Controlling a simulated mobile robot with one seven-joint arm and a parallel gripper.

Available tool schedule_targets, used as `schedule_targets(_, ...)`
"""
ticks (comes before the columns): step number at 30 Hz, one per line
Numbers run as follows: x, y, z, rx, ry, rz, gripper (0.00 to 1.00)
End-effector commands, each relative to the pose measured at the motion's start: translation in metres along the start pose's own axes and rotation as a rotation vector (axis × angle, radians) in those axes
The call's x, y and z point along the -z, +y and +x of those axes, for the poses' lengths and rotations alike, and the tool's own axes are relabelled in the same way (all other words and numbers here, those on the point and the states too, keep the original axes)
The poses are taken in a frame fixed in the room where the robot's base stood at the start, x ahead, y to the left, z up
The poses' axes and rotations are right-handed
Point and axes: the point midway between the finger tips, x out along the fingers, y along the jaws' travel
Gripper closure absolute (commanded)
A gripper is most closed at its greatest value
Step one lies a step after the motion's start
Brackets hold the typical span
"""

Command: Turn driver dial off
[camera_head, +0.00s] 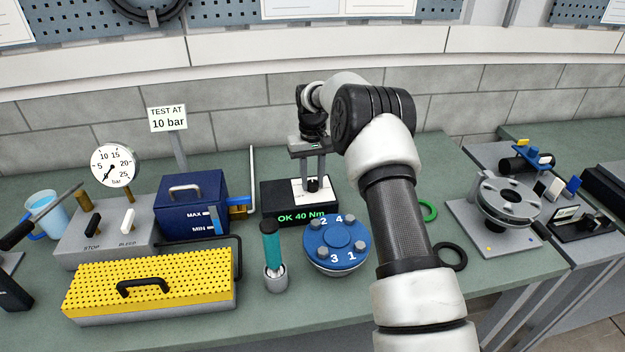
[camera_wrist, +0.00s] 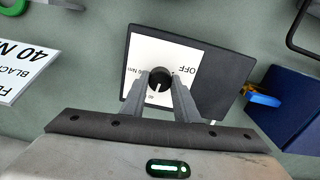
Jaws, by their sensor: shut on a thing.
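The driver dial (camera_wrist: 159,79) is a black round knob with a white pointer line, set on a white plate (camera_wrist: 185,55) marked OFF on the dark driver box (camera_wrist: 225,81). In the wrist view the pointer line faces the gripper side, away from the OFF mark. My gripper (camera_wrist: 160,88) is shut on the dial, with one finger on each side of it. In the head view my gripper (camera_head: 313,172) reaches down over the driver box (camera_head: 285,207), whose green display reads OK 40 Nm.
A blue round flange (camera_head: 336,243) with numbered bolts stands in front of the box. A teal-handled driver (camera_head: 270,244) stands in a grey holder left of it. A blue tank (camera_head: 190,207) and yellow perforated cover (camera_head: 150,284) are at left. Green (camera_head: 428,210) and black (camera_head: 451,256) rings lie right.

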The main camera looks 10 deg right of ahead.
Motion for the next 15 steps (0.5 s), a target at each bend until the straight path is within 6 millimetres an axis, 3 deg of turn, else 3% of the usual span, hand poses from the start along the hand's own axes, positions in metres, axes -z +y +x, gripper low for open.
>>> schedule_targets(15, 0.0006, -0.0001, -0.0015, 0.0, 0.002, -0.487, 0.95)
